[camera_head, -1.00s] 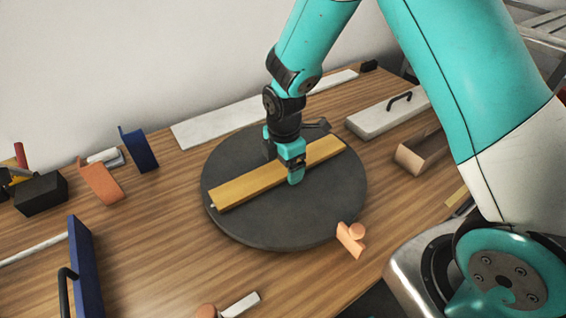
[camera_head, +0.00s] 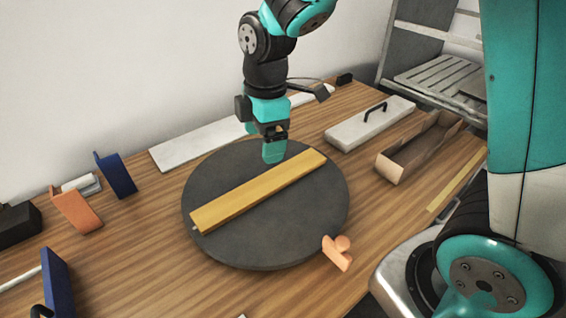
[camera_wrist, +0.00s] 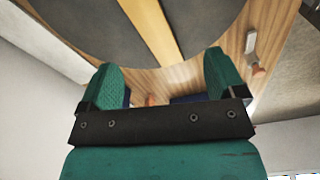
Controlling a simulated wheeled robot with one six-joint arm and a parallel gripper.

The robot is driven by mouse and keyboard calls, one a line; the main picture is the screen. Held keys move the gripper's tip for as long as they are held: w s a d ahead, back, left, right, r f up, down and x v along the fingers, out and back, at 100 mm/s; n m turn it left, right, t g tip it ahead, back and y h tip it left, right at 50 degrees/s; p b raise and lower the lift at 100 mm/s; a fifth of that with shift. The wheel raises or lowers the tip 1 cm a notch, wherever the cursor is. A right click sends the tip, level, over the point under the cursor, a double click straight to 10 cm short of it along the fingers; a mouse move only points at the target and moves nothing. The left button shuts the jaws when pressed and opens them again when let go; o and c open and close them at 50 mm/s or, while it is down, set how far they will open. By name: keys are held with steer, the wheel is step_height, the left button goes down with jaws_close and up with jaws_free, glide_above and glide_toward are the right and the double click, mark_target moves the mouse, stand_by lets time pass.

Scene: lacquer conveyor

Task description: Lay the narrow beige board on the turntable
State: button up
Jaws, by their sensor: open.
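The narrow beige board (camera_head: 258,192) lies flat across the round dark grey turntable (camera_head: 290,225), running from lower left to upper right. Its lower-left end comes close to the turntable's rim. My gripper (camera_head: 273,150) is raised behind the board, above the turntable's far part, apart from the board. In the wrist view my gripper (camera_wrist: 162,85) has its two teal fingers spread with nothing between them. The board (camera_wrist: 152,28) and the turntable (camera_wrist: 85,25) show beyond the fingers in that view.
A long white board (camera_head: 200,143) lies behind the turntable. A white lid with a black handle (camera_head: 368,125) and an open brown tray (camera_head: 388,170) are at the right. An orange clamp-like piece (camera_head: 337,253) is near the turntable's front right. Blue and orange holders (camera_head: 76,212) stand left.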

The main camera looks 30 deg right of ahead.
steer(key=s+a+r+m+y, duration=0.1)
steer(key=s+r+m, duration=0.3)
steer(key=s, duration=0.5)
steer(key=s+a+r+m+y, duration=0.2)
steer(key=s+r+m, duration=0.2)
steer(key=s, duration=0.5)
steer(key=shift+a+m+p, duration=0.2)
steer(key=shift+m+p, duration=0.1)
steer(key=shift+m, duration=0.9)
steer(key=shift+s, duration=0.1)
steer(key=shift+c, duration=0.2)
